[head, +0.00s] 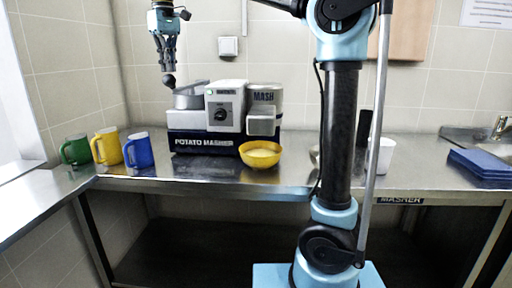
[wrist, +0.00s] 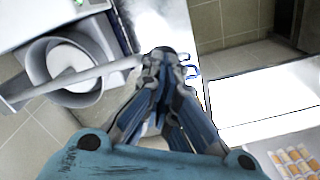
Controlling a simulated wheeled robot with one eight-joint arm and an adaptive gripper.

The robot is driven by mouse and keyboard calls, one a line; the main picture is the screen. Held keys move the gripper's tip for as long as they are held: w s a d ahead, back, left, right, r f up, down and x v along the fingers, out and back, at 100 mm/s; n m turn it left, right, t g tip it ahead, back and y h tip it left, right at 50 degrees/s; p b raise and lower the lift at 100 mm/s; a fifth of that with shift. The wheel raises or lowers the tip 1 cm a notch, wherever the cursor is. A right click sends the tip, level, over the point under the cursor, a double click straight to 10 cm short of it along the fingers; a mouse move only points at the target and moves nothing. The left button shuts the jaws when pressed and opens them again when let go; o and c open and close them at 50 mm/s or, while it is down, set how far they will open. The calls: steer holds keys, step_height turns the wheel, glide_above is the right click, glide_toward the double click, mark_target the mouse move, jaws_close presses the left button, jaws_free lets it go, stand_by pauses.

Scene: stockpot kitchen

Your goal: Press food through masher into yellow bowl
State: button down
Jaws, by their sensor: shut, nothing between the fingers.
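The potato masher (head: 225,105) is a white and grey machine on a dark base lettered "POTATO MASHER", at the back of the steel counter. Its round grey hopper, with something white inside (wrist: 68,62), shows in the wrist view. A pale lever (wrist: 105,72) crosses the hopper and reaches toward my fingertips. A dark ball knob (head: 169,80) is at the lever's end. My gripper (head: 166,68) points down, shut and empty, right above the knob; contact is unclear. In the wrist view my fingers (wrist: 162,62) overlap the lever end. The yellow bowl (head: 260,149) stands before the masher, with pale contents.
Green (head: 76,150), yellow (head: 108,146) and blue (head: 139,151) mugs stand left of the masher. A white cup (head: 385,156) and a stack of blue trays (head: 482,163) stand to the right, near a sink tap (head: 500,127). The counter's front edge is bare left of the bowl.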

steer(key=shift+f, duration=0.75)
stand_by(2.0)
steer(key=shift+r, duration=3.3)
